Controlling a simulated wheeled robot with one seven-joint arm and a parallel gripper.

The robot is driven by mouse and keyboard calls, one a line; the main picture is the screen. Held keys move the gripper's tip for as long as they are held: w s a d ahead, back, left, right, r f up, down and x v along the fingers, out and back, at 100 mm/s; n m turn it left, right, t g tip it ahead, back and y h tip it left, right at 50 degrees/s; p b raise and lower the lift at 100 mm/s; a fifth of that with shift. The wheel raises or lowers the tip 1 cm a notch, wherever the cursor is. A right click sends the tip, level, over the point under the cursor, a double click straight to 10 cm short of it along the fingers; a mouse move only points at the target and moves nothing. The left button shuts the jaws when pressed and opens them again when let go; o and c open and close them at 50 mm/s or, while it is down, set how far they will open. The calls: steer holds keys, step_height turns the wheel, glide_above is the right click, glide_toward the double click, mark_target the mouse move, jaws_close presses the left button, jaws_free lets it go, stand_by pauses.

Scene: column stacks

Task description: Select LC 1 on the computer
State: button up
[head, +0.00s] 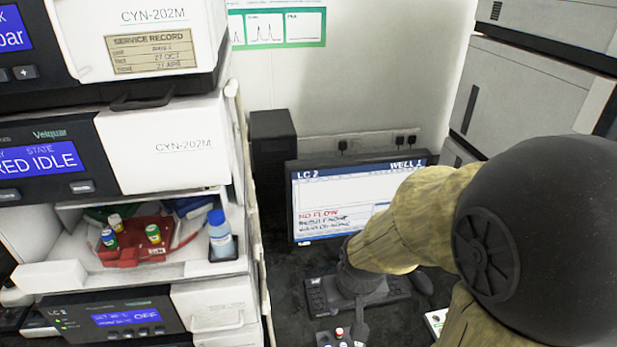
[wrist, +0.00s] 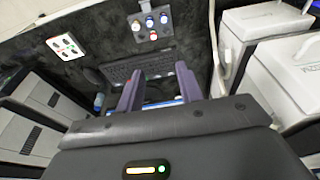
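The computer monitor (head: 330,190) stands at the back of the dark bench in the head view. Its screen has a blue header reading "LC 2" and "WELL 1", with red "NO FLOW" text and smaller dark lines below. My arm covers its right part. The keyboard (head: 318,298) lies in front of it, partly hidden by my wrist. The keyboard also shows in the wrist view (wrist: 118,72). My gripper (wrist: 157,88) is open, with its two dark fingers apart and nothing seen between them but a bluish strip beyond. In the head view it is over the keyboard area.
A mouse (head: 421,284) lies right of the keyboard. A small rack of colour-capped vials (wrist: 150,27) and a white card (wrist: 66,46) lie on the bench. An instrument stack with a blue-capped bottle (head: 221,238) stands left; grey instruments (head: 520,90) stand right.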

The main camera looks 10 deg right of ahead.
jaws_close()
stand_by(1.8)
